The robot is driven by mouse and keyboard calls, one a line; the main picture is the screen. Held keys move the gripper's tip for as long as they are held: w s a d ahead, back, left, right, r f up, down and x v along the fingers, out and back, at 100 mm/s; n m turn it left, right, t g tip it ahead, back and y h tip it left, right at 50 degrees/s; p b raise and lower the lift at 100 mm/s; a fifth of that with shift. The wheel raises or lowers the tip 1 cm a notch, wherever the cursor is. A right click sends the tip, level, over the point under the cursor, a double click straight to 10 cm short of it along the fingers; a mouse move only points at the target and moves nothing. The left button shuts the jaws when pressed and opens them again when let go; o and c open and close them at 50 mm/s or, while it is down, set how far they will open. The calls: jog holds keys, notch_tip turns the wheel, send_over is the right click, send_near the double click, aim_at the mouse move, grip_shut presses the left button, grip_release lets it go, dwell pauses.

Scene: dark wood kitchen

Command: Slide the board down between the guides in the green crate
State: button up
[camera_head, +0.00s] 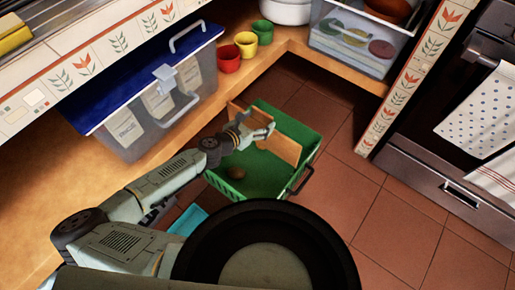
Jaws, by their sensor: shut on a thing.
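The green crate (309,150) stands on the floor beside the wooden ledge, its open top facing up. A brown wooden board (284,146) lies across the crate's upper part, its right portion within the crate's outline and its left end near the left rim. My gripper (266,131) is over the crate, shut on the board and covering its middle. I cannot tell how deep the board's lower edge sits. The guides cannot be made out.
A blue-lidded clear bin (140,115), red pot (228,58), yellow pot (246,44) and green pot (263,32) stand on the ledge. An oven (440,170) is at right. Tiled floor (380,215) is clear.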

aim_at(261, 125)
notch_tip(261, 125, down, 3)
jog(key=shift+f+b, duration=0.15)
jog(key=shift+b, duration=0.8)
notch_tip(261, 125, down, 15)
jog(key=b, duration=0.2)
jog(key=shift+b, duration=0.35)
jog(key=o, duration=1.9)
jog(key=v, duration=1.2)
jog(key=shift+p, duration=0.4)
